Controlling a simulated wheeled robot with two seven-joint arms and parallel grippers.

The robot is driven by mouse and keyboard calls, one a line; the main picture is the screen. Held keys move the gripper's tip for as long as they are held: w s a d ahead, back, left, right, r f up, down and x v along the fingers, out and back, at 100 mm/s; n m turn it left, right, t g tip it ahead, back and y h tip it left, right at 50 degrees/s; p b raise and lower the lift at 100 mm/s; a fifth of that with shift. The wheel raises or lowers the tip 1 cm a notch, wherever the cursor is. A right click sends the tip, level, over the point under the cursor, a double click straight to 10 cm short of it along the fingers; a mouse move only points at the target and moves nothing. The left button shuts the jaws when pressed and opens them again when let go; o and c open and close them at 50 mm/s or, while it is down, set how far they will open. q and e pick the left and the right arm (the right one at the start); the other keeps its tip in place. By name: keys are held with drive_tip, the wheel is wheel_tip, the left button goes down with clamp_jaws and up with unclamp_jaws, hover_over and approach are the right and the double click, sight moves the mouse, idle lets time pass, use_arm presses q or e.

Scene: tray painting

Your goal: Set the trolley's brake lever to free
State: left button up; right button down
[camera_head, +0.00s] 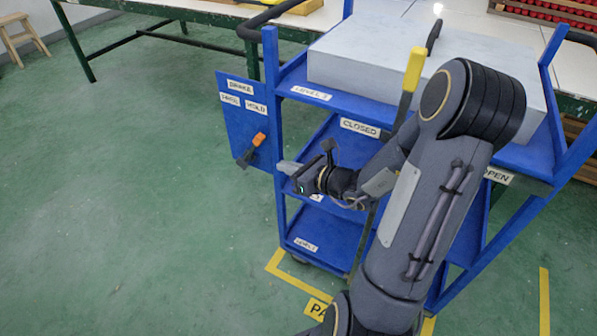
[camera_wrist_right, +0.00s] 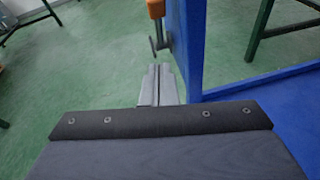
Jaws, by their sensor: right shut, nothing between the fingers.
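The blue trolley (camera_head: 285,190) stands at the middle right of the head view. On its left side is a blue panel (camera_head: 236,115) with several labels, some hard to read. The brake lever (camera_head: 250,150), dark with an orange grip, sits tilted low on this panel; its orange end points up and right. In the right wrist view the lever (camera_wrist_right: 156,12) shows at the top, beyond the fingertips. My right gripper (camera_head: 286,168) is shut and empty, just right of and slightly below the lever, apart from it. Its closed fingers (camera_wrist_right: 158,85) also show in the wrist view. My left gripper is not in view.
A large grey slab (camera_head: 340,65) lies on the trolley's top shelf. A yellow-tipped upright handle (camera_head: 414,70) stands beside my arm near the "CLOSED" label. Yellow floor markings (camera_head: 285,273) run below the trolley.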

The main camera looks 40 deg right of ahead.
sight(254, 148)
drive_tip(key=w, duration=0.3)
drive_tip(key=w+a, duration=0.1)
drive_tip(key=w, duration=0.1)
drive_tip(key=shift+w+a+r+b, duration=0.15)
drive_tip(key=shift+w+a+b, duration=0.05)
drive_tip(key=shift+w+b, duration=0.2)
drive_tip(key=shift+w+a+r, duration=0.1)
drive_tip(key=shift+w+r, duration=0.25)
drive_tip(key=shift+w, duration=0.25)
